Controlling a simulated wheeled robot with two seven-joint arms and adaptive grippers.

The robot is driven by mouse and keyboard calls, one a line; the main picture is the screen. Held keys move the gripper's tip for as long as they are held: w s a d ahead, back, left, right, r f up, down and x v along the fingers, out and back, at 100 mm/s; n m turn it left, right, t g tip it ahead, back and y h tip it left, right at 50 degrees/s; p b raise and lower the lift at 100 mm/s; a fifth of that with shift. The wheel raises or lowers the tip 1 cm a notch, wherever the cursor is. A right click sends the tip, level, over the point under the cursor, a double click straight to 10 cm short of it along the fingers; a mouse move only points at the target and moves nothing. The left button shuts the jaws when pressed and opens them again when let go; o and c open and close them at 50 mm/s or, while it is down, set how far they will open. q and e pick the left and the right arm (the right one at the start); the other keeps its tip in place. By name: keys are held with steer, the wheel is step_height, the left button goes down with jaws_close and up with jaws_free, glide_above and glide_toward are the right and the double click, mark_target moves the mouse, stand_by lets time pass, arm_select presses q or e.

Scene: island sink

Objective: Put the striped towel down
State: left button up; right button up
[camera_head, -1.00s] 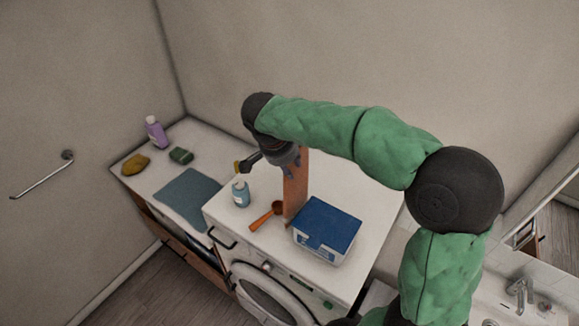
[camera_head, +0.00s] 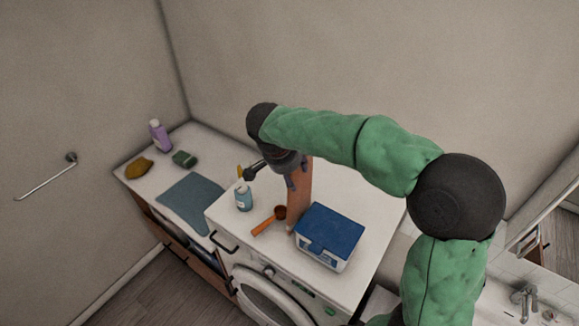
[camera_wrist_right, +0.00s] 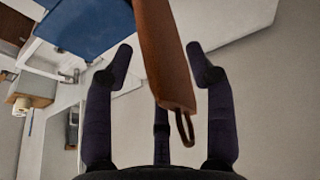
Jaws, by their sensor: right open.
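I cannot make out a towel with stripes. A flat grey-blue cloth or mat (camera_head: 190,203) lies on the left counter in the head view, and no stripes show on it. My right gripper (camera_head: 292,178) is over the back of the washing machine top, fingers pointing down. It is open. A tall brown board-like piece (camera_head: 299,207) stands upright beside it. In the wrist view the brown piece (camera_wrist_right: 163,50), with a small loop at its end, shows between the spread fingers of the right gripper (camera_wrist_right: 160,65), with gaps on both sides. My left gripper is not in view.
A blue-lidded box (camera_head: 330,235), an orange scoop (camera_head: 268,222) and a blue bottle (camera_head: 243,197) stand on the washing machine. A purple bottle (camera_head: 159,136), green sponge (camera_head: 184,159) and yellow sponge (camera_head: 139,168) are on the left counter. A sink tap (camera_head: 524,299) is at right.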

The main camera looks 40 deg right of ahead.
steer(key=w+b+v, duration=0.1)
steer(key=v, duration=1.1)
steer(key=shift+s+b, duration=0.35)
steer(key=shift+s, duration=0.1)
